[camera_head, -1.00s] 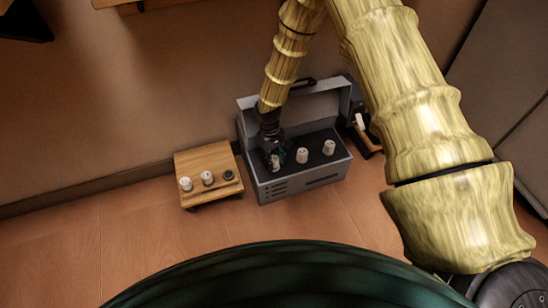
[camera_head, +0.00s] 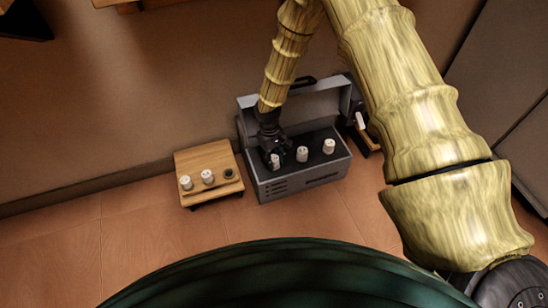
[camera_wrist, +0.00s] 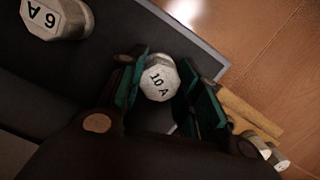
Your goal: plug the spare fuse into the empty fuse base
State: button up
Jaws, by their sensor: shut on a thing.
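My gripper (camera_head: 274,153) is at the left end of the grey metal box (camera_head: 313,184). Its green-lined fingers (camera_wrist: 158,88) are shut around a pale fuse marked 10 A (camera_wrist: 160,80), which also shows in the head view (camera_head: 275,162). I cannot tell whether this fuse still touches the box. Left of the box stands a wooden block (camera_head: 202,161) with two white fuses, one at the left (camera_head: 186,183) and one in the middle (camera_head: 207,176). At its right end is a dark round base (camera_head: 228,173) with no fuse on it.
Two more fuses stand in the box, one in the middle (camera_head: 302,154) and one at the right (camera_head: 329,146). A fuse marked 6 A (camera_wrist: 55,18) shows in the wrist view. The raised lid (camera_head: 318,101) is behind my gripper. The floor in front is clear.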

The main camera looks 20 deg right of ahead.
jog(key=shift+f, duration=0.1)
jog(key=o, duration=1.5)
jog(key=shift+o, duration=0.2)
jog(key=shift+r+p, duration=3.2)
jog(key=shift+r, duration=0.35)
